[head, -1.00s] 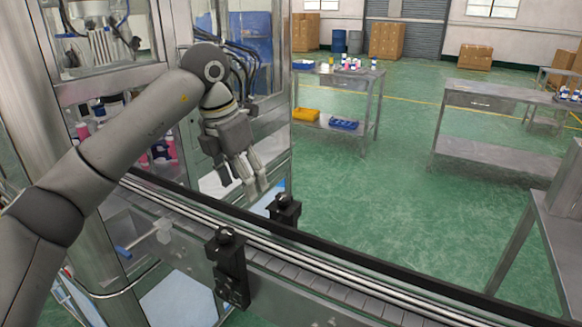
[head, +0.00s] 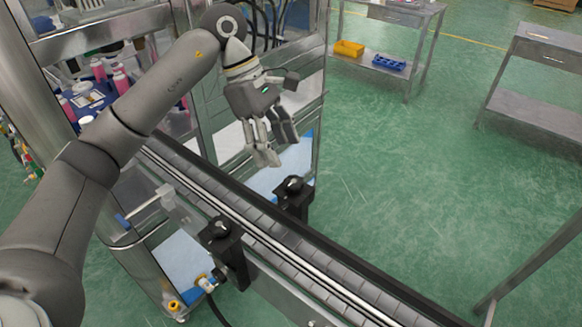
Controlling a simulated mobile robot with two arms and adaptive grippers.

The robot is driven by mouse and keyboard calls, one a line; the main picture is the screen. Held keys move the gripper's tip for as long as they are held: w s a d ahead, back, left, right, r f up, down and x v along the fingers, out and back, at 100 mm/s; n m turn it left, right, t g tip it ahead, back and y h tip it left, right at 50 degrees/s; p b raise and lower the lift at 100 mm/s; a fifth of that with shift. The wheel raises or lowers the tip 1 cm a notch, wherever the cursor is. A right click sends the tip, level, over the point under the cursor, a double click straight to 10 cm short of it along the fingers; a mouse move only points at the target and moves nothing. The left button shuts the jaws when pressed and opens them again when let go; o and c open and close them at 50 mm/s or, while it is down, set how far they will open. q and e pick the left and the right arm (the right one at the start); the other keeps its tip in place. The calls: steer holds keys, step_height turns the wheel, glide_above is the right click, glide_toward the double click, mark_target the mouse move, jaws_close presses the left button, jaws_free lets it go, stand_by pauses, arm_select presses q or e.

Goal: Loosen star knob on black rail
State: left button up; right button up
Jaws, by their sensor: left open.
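The black rail (head: 385,282) runs along the far side of the conveyor, from upper left to lower right. A black clamp block with a dark rounded knob (head: 294,184) on top stands at this rail. A second black clamp block with a similar knob (head: 220,226) stands on the near side of the conveyor. The knobs are too small to make out a star shape. My left gripper (head: 272,152) is open and empty, with its fingers pointing down. In the picture it is just above and left of the far knob, apart from it. My right gripper is not in view.
The conveyor belt (head: 325,266) passes between the two clamp blocks. A metal-framed machine with pink bottles (head: 120,80) stands at left. Steel tables (head: 395,40) stand beyond, with yellow and blue bins. The green floor right of the rail is clear.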

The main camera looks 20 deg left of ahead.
mark_target(293, 181)
arm_select(q)
steer(key=p+x, duration=0.1)
steer(key=x, duration=0.5)
steer(key=shift+w, duration=0.2)
steer(key=shift+p+x, duration=0.35)
steer(key=shift+x, duration=0.5)
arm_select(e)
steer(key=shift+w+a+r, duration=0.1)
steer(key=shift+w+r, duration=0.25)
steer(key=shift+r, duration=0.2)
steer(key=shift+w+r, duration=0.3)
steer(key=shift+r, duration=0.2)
arm_select(q)
steer(key=shift+c, duration=0.2)
steer(key=c, duration=1)
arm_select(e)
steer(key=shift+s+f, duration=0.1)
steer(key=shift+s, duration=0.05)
